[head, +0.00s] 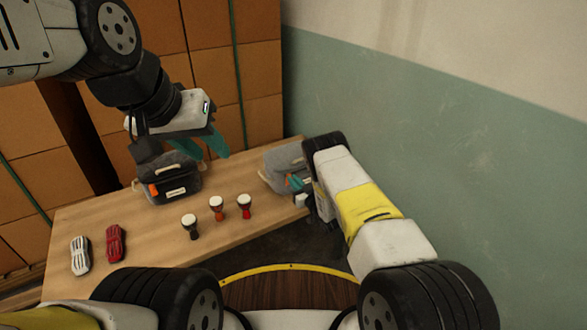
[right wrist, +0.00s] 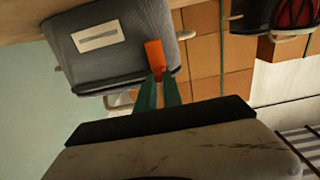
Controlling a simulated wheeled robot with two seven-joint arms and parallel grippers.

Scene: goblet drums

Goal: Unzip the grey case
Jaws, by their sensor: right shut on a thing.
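The grey case (head: 282,165) stands at the right end of the table, partly hidden by my right arm. In the right wrist view, the grey case (right wrist: 115,45) shows a pale label (right wrist: 98,38) and an orange pull tab (right wrist: 154,55) near its edge. My right gripper (right wrist: 158,82) has its green fingertips together on the orange tab; it also shows in the head view (head: 296,183). My left gripper (head: 205,148) has its two teal fingers apart, over the back of a darker case, and holds nothing that I can see.
The darker case (head: 172,178) with an orange tab stands left on the wooden table (head: 140,235). Three small goblet drums (head: 217,207) stand in front of it. A white object (head: 80,255) and a red object (head: 116,243) lie front left. A wall rises on the right.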

